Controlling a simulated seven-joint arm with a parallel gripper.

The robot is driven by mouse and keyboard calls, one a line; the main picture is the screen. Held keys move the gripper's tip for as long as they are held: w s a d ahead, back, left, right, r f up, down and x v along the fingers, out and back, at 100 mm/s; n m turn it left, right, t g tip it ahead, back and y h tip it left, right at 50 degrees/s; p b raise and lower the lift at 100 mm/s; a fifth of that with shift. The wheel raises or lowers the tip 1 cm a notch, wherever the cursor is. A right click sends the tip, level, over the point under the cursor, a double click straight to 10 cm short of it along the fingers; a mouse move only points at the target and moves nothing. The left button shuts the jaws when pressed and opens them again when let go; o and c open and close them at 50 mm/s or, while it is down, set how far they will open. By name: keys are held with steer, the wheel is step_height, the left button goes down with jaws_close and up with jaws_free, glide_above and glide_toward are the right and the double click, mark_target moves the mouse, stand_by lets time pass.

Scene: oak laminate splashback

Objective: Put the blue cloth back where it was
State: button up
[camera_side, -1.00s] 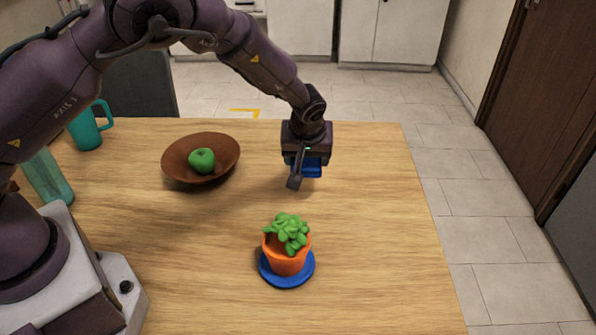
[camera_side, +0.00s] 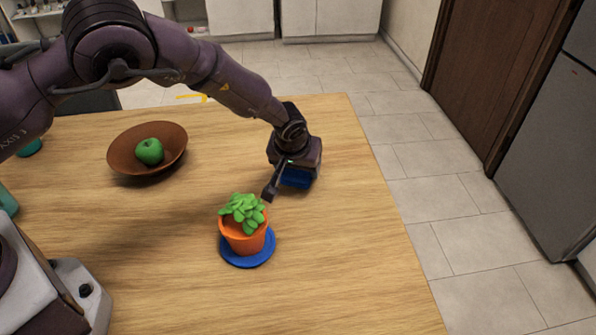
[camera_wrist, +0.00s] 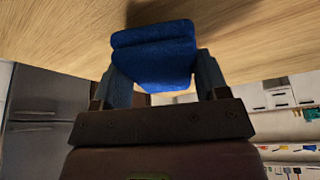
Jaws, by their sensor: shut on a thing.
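The blue cloth (camera_side: 297,180) is folded into a thick pad, and my gripper (camera_side: 289,184) is shut on it. In the wrist view the cloth (camera_wrist: 153,48) sits between the two fingers of my gripper (camera_wrist: 162,78) and sticks out beyond them. My gripper is over the table's right part, behind and to the right of the potted plant. The near finger and the gripper body hide part of the cloth in the side view. I cannot tell exactly how high the cloth is above the wood.
A green plant in an orange pot (camera_side: 243,234) stands on a blue saucer (camera_side: 247,262), close to my gripper. A brown bowl (camera_side: 120,152) holding a green apple (camera_side: 149,151) is at the back left. The wooden table (camera_side: 340,265) is bare at the front right; its right edge is near.

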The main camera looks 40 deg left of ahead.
steer(key=shift+f, duration=1.1)
steer(key=shift+f, duration=0.2)
steer(key=o, duration=1)
steer(key=shift+c, duration=0.2)
steer(key=shift+r, duration=0.1)
